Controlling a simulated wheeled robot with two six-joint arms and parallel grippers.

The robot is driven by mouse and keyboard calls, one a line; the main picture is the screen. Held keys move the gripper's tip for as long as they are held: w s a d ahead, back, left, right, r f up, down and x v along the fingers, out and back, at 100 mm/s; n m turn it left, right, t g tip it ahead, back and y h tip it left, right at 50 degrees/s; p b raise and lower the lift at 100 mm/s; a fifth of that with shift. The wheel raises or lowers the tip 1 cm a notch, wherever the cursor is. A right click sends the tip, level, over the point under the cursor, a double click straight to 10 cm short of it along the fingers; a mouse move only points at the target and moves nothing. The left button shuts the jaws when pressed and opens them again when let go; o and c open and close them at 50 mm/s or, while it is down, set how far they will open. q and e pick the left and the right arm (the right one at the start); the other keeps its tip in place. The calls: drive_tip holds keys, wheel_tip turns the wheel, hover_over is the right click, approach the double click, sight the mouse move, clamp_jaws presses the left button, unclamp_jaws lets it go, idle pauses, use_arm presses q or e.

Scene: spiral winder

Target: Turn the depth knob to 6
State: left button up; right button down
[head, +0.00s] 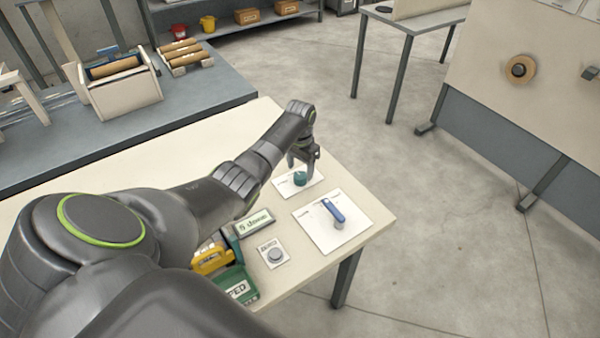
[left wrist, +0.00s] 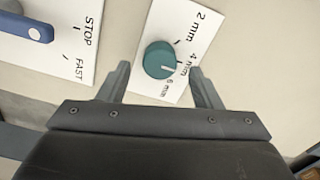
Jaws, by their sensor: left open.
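The teal depth knob (head: 300,178) sits on a white plate near the far right edge of the cream table. In the left wrist view the knob (left wrist: 159,57) is round, beside the labels 2 mm, 4 mm and 6 mm on its plate (left wrist: 185,25). Its short white mark points to the right, toward the area of 4 mm and 6 mm; I cannot tell the exact setting. My left gripper (head: 304,160) is open above the knob. In the left wrist view its fingers (left wrist: 160,68) lie on either side of the knob, with gaps. My right gripper is not in view.
A blue lever (head: 334,211) on a white plate with STOP and FAST marks stands close in front of the knob. A grey round button (head: 275,255), a green display (head: 254,222) and yellow and green boxes (head: 236,287) lie nearer.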

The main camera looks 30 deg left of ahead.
sight(300, 175)
use_arm(q)
wheel_tip(300, 175, down, 2)
drive_tip(key=shift+f, duration=0.6)
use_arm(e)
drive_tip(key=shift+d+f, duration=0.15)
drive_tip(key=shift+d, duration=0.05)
use_arm(q)
drive_tip(key=shift+c, duration=0.5)
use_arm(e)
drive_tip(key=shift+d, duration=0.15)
use_arm(q)
drive_tip(key=c, duration=0.9)
